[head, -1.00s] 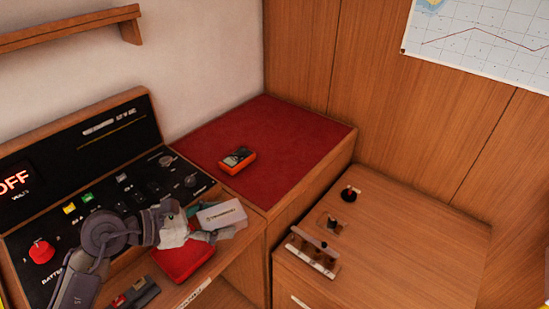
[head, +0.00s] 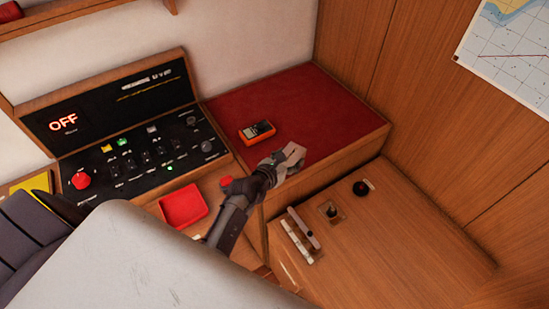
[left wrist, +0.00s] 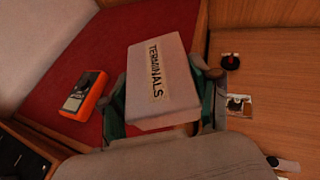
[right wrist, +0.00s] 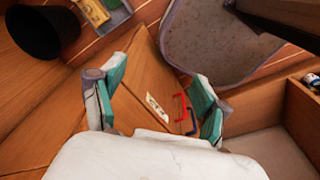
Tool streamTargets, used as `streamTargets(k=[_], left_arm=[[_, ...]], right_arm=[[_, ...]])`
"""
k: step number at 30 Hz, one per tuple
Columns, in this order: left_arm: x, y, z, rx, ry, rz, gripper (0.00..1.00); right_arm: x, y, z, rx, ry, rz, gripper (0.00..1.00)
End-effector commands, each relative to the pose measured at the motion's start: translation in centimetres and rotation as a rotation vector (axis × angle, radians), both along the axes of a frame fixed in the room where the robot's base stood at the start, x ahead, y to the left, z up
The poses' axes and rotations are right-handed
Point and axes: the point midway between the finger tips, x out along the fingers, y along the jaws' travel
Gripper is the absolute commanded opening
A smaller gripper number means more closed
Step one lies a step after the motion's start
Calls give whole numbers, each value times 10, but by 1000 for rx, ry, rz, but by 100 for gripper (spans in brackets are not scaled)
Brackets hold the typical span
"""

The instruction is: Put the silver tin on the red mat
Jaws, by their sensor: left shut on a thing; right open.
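The silver tin (left wrist: 158,75) is a pale box with a label reading TERMINALS. My left gripper (left wrist: 160,95) is shut on it, with one finger on each side. In the head view my left gripper (head: 285,160) is over the front edge of the red mat (head: 330,110), which covers the bench top. The left wrist view shows the mat (left wrist: 75,45) below and beside the tin; whether they touch I cannot tell. My right gripper (right wrist: 158,90) is open and empty in the right wrist view, away from the mat.
An orange meter (head: 257,132) lies on the mat, left of the tin. A red tray (head: 184,206) sits below the switch panel (head: 130,130). A wooden top with knobs (head: 362,187) stands right of the mat. The mat's back and right parts are clear.

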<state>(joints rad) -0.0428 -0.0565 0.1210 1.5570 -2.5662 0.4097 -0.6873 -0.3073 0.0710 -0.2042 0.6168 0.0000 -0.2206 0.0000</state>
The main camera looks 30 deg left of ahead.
Motion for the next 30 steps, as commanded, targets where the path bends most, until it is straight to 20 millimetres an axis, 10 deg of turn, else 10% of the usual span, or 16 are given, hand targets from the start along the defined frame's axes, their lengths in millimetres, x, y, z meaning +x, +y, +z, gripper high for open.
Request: streamTargets(k=[12,30], left_arm=[[28,74,-52,2,-2,0,21],[30,79,-92,-1,-2,0,21]], right_arm=[[9,-7,-43,-8,-12,-1,75],[8,-11,-93,-14,-11,-2,75]])
